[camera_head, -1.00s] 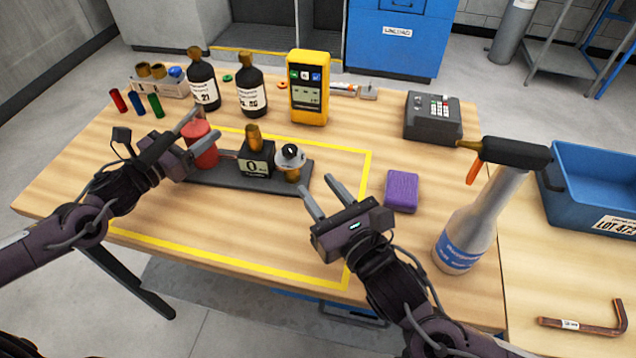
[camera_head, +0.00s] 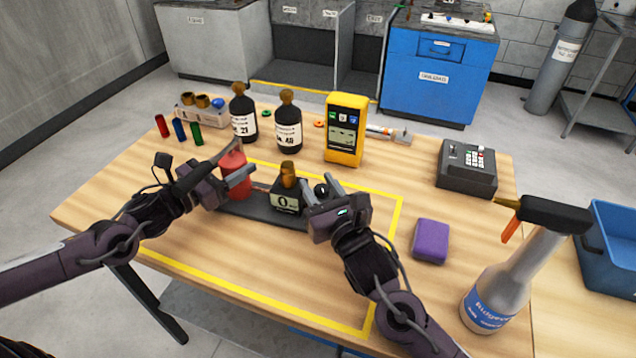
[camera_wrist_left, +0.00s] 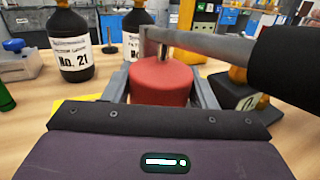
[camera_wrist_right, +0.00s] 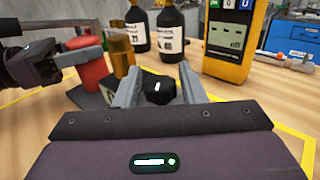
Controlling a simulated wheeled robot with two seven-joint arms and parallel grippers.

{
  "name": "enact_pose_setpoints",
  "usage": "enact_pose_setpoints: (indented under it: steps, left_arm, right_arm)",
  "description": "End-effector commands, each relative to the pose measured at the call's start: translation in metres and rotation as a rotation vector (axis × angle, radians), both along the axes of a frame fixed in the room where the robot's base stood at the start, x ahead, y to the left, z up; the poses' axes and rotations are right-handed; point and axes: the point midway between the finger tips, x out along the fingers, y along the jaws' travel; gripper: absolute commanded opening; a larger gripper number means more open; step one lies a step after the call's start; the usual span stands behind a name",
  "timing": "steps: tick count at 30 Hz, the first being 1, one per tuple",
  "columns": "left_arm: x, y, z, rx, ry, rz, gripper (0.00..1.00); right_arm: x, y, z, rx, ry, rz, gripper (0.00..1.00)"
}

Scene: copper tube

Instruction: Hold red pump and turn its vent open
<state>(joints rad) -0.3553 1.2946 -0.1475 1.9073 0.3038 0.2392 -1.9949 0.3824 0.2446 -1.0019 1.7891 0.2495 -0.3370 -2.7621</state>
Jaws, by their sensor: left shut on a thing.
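The red pump (camera_head: 233,180) is an upright red cylinder on a dark base plate (camera_head: 262,213). My left gripper (camera_head: 238,164) is shut on it, one finger on each side, and the left wrist view also shows the red body (camera_wrist_left: 160,82) between the fingers. A block with a "0" display (camera_head: 288,197) and a brass top stands beside it on the plate. To its right is a black vent knob (camera_head: 321,190), mostly hidden in the head view. My right gripper (camera_head: 320,187) is open, its fingers on either side of the knob (camera_wrist_right: 158,91), with gaps visible.
Two dark bottles (camera_head: 288,128) and a yellow meter (camera_head: 344,130) stand behind the plate. A purple sponge (camera_head: 431,240), a spray bottle (camera_head: 508,280) and a grey keypad box (camera_head: 466,170) are to the right. The table's front middle, inside yellow tape, is clear.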

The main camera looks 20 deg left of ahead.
Motion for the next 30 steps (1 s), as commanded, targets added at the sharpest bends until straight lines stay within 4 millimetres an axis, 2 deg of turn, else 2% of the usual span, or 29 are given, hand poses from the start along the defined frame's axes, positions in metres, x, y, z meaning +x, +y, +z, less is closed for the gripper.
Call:
enact_pose_setpoints:
  steps: [4, 12, 20, 30]
  left_arm:
    - [0.0002, 0.0, 0.0011, 0.0, -0.002, 0.0, 0.0]
    - [0.0002, -0.0001, 0.001, 0.0, -0.002, 0.0, 0.0]
    - [0.0002, -0.0001, 0.001, 0.0, -0.002, 0.0, 0.0]
    - [0.0001, -0.0002, 0.001, 0.0, -0.002, -0.001, 0.0]
  right_arm:
    - [0.0068, 0.0057, 0.0001, 0.001, 0.001, 0.0, 0.37]
    - [0.0076, 0.0063, 0.0001, 0.001, 0.001, 0.0, 0.37]
    - [0.0074, 0.0063, 0.0001, 0.001, 0.001, 0.0, 0.05]
    - [0.0064, 0.0075, 0.0008, -0.002, -0.003, 0.127, 0.05]
